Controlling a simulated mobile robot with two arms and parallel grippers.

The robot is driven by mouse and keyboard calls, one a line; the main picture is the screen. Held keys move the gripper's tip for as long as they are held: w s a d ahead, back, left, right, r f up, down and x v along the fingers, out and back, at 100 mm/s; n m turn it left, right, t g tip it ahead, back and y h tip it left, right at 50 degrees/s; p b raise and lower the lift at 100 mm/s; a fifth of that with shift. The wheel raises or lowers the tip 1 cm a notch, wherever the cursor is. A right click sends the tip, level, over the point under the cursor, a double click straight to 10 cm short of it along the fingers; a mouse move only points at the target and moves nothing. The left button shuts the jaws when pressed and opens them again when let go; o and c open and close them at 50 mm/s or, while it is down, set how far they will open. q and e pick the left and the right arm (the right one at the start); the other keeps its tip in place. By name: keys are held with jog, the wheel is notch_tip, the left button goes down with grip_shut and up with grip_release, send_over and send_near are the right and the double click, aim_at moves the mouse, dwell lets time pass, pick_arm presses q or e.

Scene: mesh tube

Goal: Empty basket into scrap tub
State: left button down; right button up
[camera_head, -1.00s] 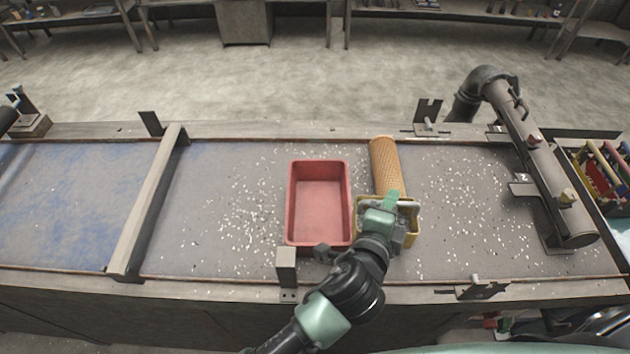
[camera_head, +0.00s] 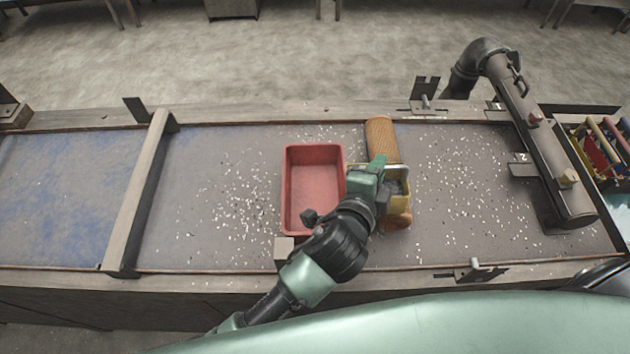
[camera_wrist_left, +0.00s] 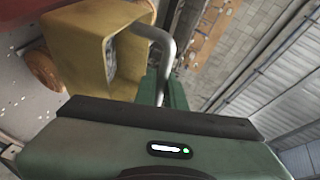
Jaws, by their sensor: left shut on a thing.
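The yellow basket (camera_head: 400,207) hangs right beside the red scrap tub (camera_head: 314,190), near its right wall. My left gripper (camera_head: 372,174) is shut on the basket's metal handle. In the left wrist view the basket (camera_wrist_left: 85,48) looks tilted, and its grey handle (camera_wrist_left: 157,40) passes at my green fingers (camera_wrist_left: 160,88). Some grey content shows at the basket's opening, but I cannot tell what it is. The red tub looks empty inside. My right gripper is not in view.
A tan mesh tube (camera_head: 381,138) lies behind and partly under the basket; an orange-brown round end (camera_head: 398,222) shows in front. White scraps litter the table. A large grey pipe (camera_head: 545,160) stands right, a wooden crossbar (camera_head: 143,195) left.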

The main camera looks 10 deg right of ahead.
pick_arm(q)
jog(key=shift+w+a+r+n, duration=0.35)
jog(key=shift+a+r+n, duration=0.05)
jog(key=shift+a+r, duration=0.05)
jog(key=w+a+n+g+h, duration=0.1)
jog(key=w+a+r+n, duration=0.1)
jog(key=w+a+n, duration=0.1)
jog(key=shift+a+g+h, duration=0.15)
jog(key=shift+g+h, duration=0.25)
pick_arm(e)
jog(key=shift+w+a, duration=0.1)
pick_arm(q)
jog(key=shift+w+a+n+b, duration=0.15)
jog(key=shift+w+n+b, duration=0.05)
jog(key=shift+n+b, duration=0.15)
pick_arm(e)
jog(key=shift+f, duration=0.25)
pick_arm(q)
jog(key=shift+w+a+r+n+g+h+b, duration=0.35)
jog(key=shift+n+g+h+b, duration=0.05)
jog(key=shift+n+b, duration=0.2)
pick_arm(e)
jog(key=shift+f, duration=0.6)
